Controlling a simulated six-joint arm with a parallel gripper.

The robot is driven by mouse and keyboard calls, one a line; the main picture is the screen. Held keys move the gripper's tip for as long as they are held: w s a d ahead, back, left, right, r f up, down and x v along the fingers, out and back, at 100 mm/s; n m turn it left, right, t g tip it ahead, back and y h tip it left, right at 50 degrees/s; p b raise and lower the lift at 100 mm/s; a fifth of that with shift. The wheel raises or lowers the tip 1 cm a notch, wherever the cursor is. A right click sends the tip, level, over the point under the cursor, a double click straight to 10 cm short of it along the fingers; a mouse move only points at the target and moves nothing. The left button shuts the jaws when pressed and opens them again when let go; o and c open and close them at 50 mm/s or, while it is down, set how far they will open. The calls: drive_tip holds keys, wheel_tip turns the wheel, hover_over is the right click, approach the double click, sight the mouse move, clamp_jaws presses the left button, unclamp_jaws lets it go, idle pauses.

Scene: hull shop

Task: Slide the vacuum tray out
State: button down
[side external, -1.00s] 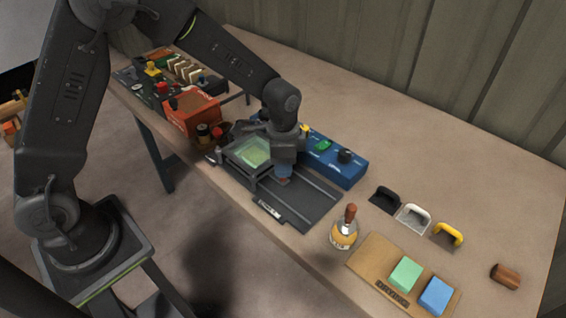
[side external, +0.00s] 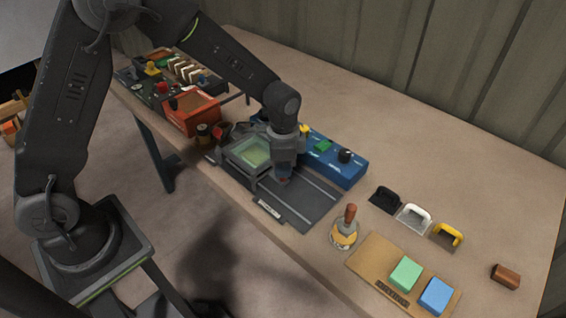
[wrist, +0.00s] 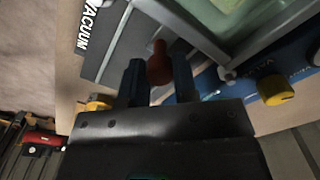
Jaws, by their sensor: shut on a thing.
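The vacuum tray (side external: 250,153) is a grey frame with a pale green inside. It sits at the back-left end of a dark railed base plate (side external: 312,197). Part of its frame also shows in the wrist view (wrist: 196,37). My gripper (side external: 283,178) is at the tray's right side, low over the plate. In the wrist view my gripper (wrist: 158,82) has its two blue fingers on either side of a reddish-brown knob (wrist: 159,62) and is shut on it. The knob's lower end and its join to the tray are hidden. The plate's VACUUM label (wrist: 91,22) shows there.
A blue control box (side external: 336,160) stands behind the plate. An orange bin (side external: 191,114) stands to the left. The plate's right half is clear.

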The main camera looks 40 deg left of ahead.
drive_tip(key=d, duration=1.2)
drive_tip(key=shift+d, duration=0.25)
drive_tip(key=shift+r, duration=0.1)
drive_tip(key=c, duration=1.2)
unclamp_jaws()
drive_tip(key=shift+o, duration=0.2)
wheel_tip(320, 180, up, 14)
